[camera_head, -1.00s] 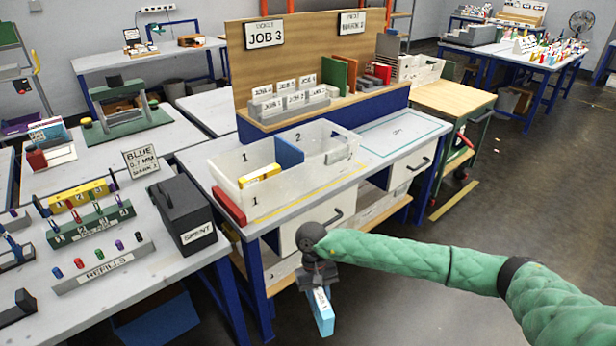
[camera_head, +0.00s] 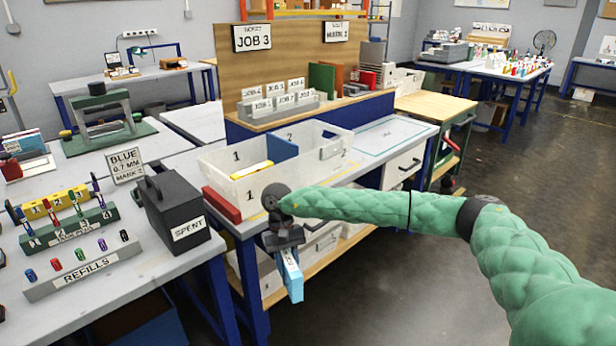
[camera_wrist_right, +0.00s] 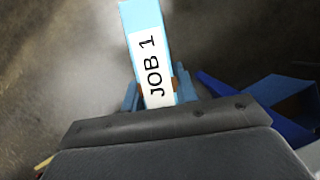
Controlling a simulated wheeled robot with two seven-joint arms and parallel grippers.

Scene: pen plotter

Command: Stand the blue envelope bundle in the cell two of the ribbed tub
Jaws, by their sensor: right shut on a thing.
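The blue envelope bundle (camera_head: 291,276) hangs below my right gripper (camera_head: 286,250), which is shut on it. In the right wrist view the bundle (camera_wrist_right: 143,35) carries a white "JOB 1" label and sits between the fingers (camera_wrist_right: 156,92). The bundle is in front of the bench, lower than the bench top. The ribbed tub (camera_head: 240,192) is a pale, translucent box on the bench. A blue divider (camera_head: 283,147) parts cell 1 at the left, holding a yellow bundle (camera_head: 252,171), from cell 2 at the right. Cell 2's floor is mostly hidden. My left gripper is not in view.
A red block (camera_head: 221,206) lies at the tub's left end. A black "SPENT" box (camera_head: 176,215) stands on the left table beside pen and refill racks. A wooden shelf with job cards (camera_head: 284,103) rises behind the tub. Bench top right of the tub is clear.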

